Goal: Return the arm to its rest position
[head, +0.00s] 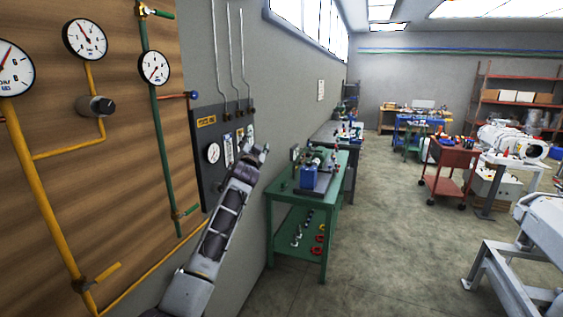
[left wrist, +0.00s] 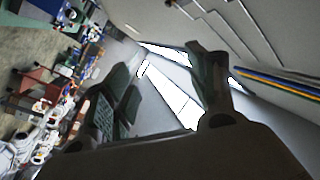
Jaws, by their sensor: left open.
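My left arm rises from the bottom of the head view, and my left gripper (head: 258,154) is at its upper end. It is in front of or beside the lower right part of a dark wall panel (head: 207,185); I cannot tell whether they touch. In the left wrist view the two dark fingers of the left gripper (left wrist: 165,75) stand apart with nothing between them. My right gripper is in neither view.
A wooden board with gauges (head: 84,39) and yellow pipes (head: 36,185) is close on the left. A green workbench (head: 327,217) with tools stands beyond the arm. A red cart (head: 452,158) and white machines (head: 513,140) are on the right. Open floor (head: 400,240) lies between.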

